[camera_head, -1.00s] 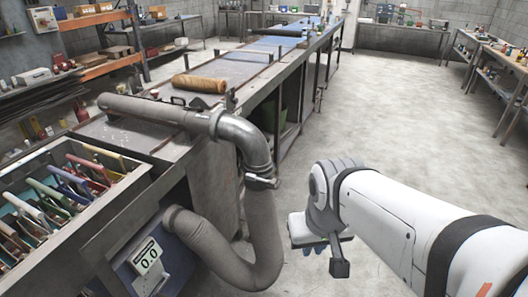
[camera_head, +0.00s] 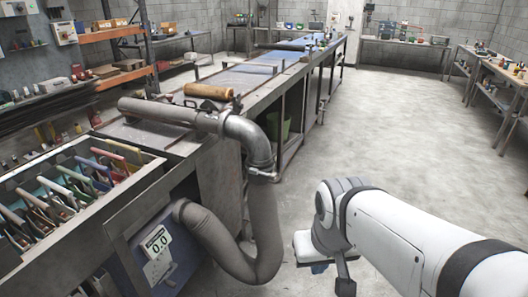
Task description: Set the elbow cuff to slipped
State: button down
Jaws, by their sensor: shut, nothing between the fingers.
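The elbow cuff (camera_head: 262,175) is a narrow light band where the grey metal elbow (camera_head: 248,138) meets the ribbed mesh hose (camera_head: 263,225). It sits around the joint; its clamp details are too small to tell. The hose hangs from the cuff, bends in a U and rises to a blue box (camera_head: 165,275) with a display reading 0.0. My gripper (camera_head: 345,287) is at the lower right, to the right of the hose and lower in the picture than the cuff. It is shut and empty, clear of cuff and hose. Its fingertips are hard to make out.
A long workbench (camera_head: 245,75) runs back from the elbow, with a brown roll (camera_head: 208,91) on it. A tray of coloured-handled tools (camera_head: 75,185) stands at the left. The concrete floor (camera_head: 390,130) to the right is open, with benches along the walls.

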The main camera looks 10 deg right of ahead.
aim_at(255, 178)
jog(key=u, duration=0.45)
jog(key=i, duration=1.25)
jog(key=z, duration=0.35)
